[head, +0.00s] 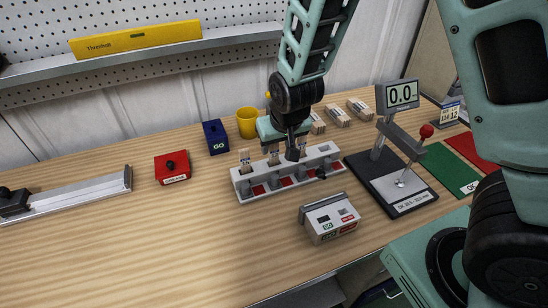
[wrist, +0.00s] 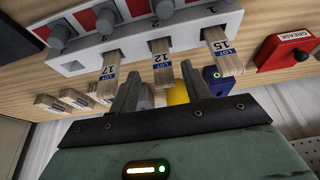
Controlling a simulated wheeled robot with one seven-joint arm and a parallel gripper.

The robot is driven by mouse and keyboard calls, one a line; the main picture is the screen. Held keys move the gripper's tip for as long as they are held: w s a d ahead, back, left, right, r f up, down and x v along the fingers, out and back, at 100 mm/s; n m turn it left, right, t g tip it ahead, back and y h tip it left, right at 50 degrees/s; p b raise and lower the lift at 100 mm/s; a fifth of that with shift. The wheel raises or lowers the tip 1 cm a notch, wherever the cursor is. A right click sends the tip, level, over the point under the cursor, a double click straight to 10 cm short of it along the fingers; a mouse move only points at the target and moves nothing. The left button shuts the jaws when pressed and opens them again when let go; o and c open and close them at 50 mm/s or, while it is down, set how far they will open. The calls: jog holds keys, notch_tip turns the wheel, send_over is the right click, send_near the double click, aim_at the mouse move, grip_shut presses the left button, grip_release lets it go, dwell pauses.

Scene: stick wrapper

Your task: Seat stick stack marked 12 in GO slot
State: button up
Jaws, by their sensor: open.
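The stick stack marked 12 (wrist: 161,62) stands in the middle of three stacks in the white rack, apart from my fingers. In the wrist view it shows just ahead of the gap between them; in the head view (head: 273,156) it is partly hidden by my gripper. My gripper (wrist: 159,85) is open and empty; in the head view it hangs over the rack (head: 292,148). A dark blue box marked GO (head: 215,138) stands behind and left of the rack. A grey unit (head: 328,218) in front of the rack also bears a GO label; its slots are too small to tell.
Stacks marked 15 (wrist: 218,50) and 17 (wrist: 107,75) flank it in the rack (head: 240,190). A yellow cup (head: 246,122), a red box (head: 172,167), and a gauge stand reading 0.0 (head: 402,94) are around.

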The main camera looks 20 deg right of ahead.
aim_at(273, 152)
jog(key=shift+a+p+x, duration=0.2)
jog(key=shift+p+x, duration=0.35)
jog(key=shift+x, duration=1.85)
jog(key=shift+w, duration=0.1)
grip_shut()
